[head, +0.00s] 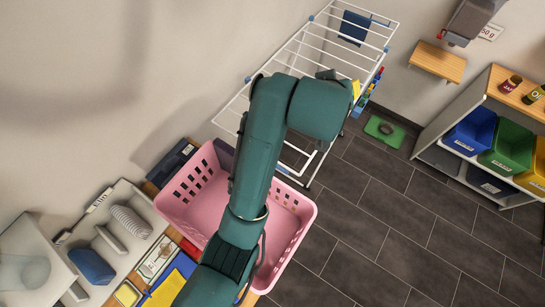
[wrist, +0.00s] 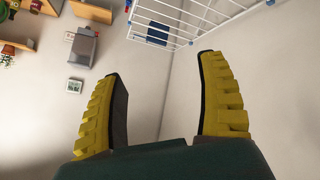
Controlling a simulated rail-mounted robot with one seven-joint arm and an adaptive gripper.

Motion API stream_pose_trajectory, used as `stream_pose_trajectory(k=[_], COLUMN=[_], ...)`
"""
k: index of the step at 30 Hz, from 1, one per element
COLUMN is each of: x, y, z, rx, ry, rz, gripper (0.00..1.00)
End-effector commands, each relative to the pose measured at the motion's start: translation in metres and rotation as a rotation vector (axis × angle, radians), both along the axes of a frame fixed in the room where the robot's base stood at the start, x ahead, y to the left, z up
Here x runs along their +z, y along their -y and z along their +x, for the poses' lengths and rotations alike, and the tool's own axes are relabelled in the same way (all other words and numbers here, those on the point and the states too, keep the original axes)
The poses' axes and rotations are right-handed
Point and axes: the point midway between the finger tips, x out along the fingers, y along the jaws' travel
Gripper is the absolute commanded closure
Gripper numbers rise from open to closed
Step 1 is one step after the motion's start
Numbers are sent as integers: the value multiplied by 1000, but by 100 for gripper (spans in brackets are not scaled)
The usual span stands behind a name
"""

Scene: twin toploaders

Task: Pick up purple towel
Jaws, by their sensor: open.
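My gripper (wrist: 158,65) is open and empty, with its two yellow fingers wide apart in the wrist view. In the head view its yellow fingers (head: 356,89) show only in part, beside the white drying rack (head: 318,38). No towel that is clearly purple shows. A dark purplish patch (head: 225,154) shows at the back edge of the pink basket (head: 292,205); I cannot tell whether it is the towel. My arm hides part of the basket's inside. A dark blue cloth (head: 354,28) hangs on the far end of the rack and also shows in the wrist view (wrist: 157,33).
A shelf unit with blue, green and yellow bins (head: 507,146) stands at the right. A small wooden wall shelf (head: 437,62) is behind it.

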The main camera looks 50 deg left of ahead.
Motion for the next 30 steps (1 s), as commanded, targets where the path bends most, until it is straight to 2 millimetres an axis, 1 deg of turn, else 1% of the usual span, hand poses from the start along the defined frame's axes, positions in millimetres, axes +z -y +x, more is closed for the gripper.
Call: stream_pose_trajectory(k=[1, 2, 3, 4, 5, 6, 9, 12, 14, 17, 18, 20, 22, 23, 24, 27, 30], x=[-43, -63, -87, -103, -117, -132, -155, -165, -172, -193, -204, -216, -232, -235, -245, -264, -276], y=[-48, -70, -95, -111, -124, -137, -155, -160, -160, -159, -159, -159, -159, -159, -159, -159, -159], z=[-22, -37, -60, -79, -97, -121, -168, -192, -198, -199, -199, -199, -199, -199, -199, -199, -199], rx=[135, 212, 316, 392, 463, 552, 721, 809, 829, 833, 832, 832, 831, 830, 830, 830, 828], ry=[-103, -159, -231, -279, -326, -378, -479, -532, -546, -551, -550, -550, -551, -550, -552, -551, -548], rz=[-120, -196, -293, -362, -428, -506, -658, -736, -754, -758, -757, -757, -757, -757, -757, -756, -755], gripper=[27, 27, 27, 27, 27, 27, 27, 27, 27, 27, 27, 27, 27, 27, 27, 27, 27])
